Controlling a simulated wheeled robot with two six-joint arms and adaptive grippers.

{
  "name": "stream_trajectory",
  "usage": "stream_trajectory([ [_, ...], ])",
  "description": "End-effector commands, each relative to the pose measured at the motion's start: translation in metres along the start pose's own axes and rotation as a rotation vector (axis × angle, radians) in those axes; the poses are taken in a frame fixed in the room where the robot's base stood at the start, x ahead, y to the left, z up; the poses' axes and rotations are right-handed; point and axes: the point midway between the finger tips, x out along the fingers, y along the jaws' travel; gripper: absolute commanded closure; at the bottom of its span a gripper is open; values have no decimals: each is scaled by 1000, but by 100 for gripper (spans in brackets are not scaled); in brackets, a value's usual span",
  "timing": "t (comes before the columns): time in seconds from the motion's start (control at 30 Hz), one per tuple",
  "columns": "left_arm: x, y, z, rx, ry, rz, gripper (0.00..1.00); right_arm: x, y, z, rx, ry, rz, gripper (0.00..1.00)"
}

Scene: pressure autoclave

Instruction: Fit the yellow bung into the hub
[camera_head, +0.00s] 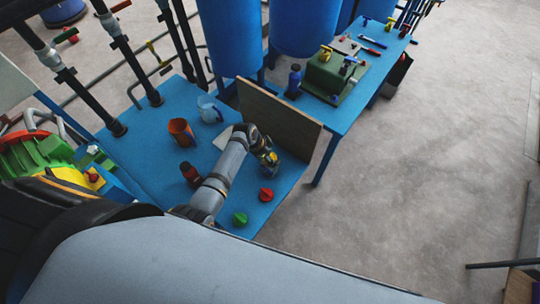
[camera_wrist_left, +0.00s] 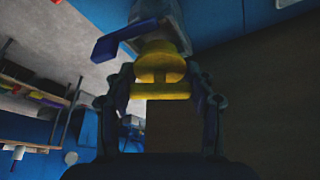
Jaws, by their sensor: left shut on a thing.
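My left gripper (camera_head: 268,162) is beside the upright brown board, over the right part of the blue table. In the left wrist view the gripper (camera_wrist_left: 162,98) is shut on the yellow bung (camera_wrist_left: 161,70), whose crossbar and rounded body show between the fingers. Directly beyond the bung is a grey, rounded fitting (camera_wrist_left: 157,20) with a blue lever (camera_wrist_left: 112,43), possibly the hub. The bung's far end overlaps it, and I cannot tell whether it is inside or only in front. In the head view the arm and gripper mostly hide both. My right gripper is not in view.
A red knob-like piece (camera_head: 266,195) and a green one (camera_head: 239,218) lie near the table's front edge. The brown board (camera_head: 275,112) stands behind the gripper. An orange mug (camera_head: 181,132), a pale jug (camera_head: 209,109) and a dark red-black bottle (camera_head: 190,173) stand left.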

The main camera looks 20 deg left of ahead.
Motion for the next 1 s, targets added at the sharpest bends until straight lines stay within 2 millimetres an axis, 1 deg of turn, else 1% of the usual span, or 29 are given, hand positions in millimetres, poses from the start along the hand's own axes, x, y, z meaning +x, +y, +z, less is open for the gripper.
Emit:
stream_trajectory([
  [0.83, 20, 0, 8, 0, 1, -1, 76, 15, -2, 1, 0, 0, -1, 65],
  [0.87, 19, 0, 8, 0, 1, -1, 42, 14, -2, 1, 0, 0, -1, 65],
  [1.0, 19, 0, 8, 0, 0, -1, 22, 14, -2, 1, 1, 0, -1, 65],
])
